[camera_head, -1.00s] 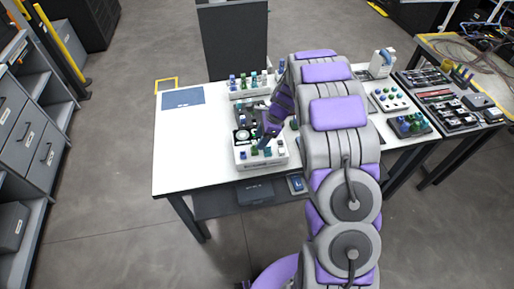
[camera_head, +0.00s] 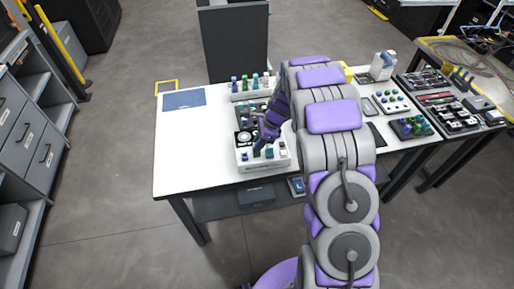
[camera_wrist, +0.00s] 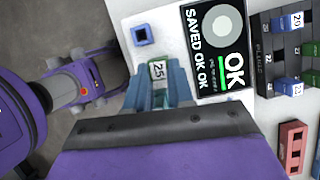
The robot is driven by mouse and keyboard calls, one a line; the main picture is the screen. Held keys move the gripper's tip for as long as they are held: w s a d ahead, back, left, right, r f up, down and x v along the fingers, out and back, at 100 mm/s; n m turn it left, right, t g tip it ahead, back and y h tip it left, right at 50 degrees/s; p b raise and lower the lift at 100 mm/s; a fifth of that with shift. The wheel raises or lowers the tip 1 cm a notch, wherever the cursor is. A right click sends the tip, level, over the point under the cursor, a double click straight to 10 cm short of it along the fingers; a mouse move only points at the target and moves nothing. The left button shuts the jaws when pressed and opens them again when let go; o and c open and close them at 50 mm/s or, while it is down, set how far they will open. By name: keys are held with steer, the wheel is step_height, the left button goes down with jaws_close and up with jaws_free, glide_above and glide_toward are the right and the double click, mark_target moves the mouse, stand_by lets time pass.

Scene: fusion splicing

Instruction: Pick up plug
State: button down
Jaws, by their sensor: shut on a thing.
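My gripper (camera_wrist: 158,92) is shut on a green plug (camera_wrist: 158,98) with a white label reading 25, in the wrist view. The blue fingers stand on both sides of the plug. The plug's lower end is hidden, so I cannot tell whether it is seated or lifted. In the head view my gripper (camera_head: 258,148) is over the front of the white splicing unit (camera_head: 262,166) on the table. A separate dark blue square piece (camera_wrist: 141,35) sits on the white surface beyond the plug.
A red block (camera_wrist: 292,145) is at lower right. In the head view, a row of coloured plugs (camera_head: 250,85) stands behind the unit.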

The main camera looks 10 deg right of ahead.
steer(key=shift+r, duration=0.1)
step_height(320, 180, up, 3)
steer(key=shift+r+p, duration=0.15)
steer(key=shift+p, duration=0.6)
steer(key=shift+s+d+r, duration=0.1)
steer(key=shift+s+r, duration=0.05)
steer(key=shift+s, duration=0.1)
steer(key=s+d+r+p, duration=0.1)
steer(key=s+d+p, duration=0.1)
steer(key=s, duration=1.3)
steer(key=shift+d, duration=0.35)
steer(key=shift+s+r, duration=0.1)
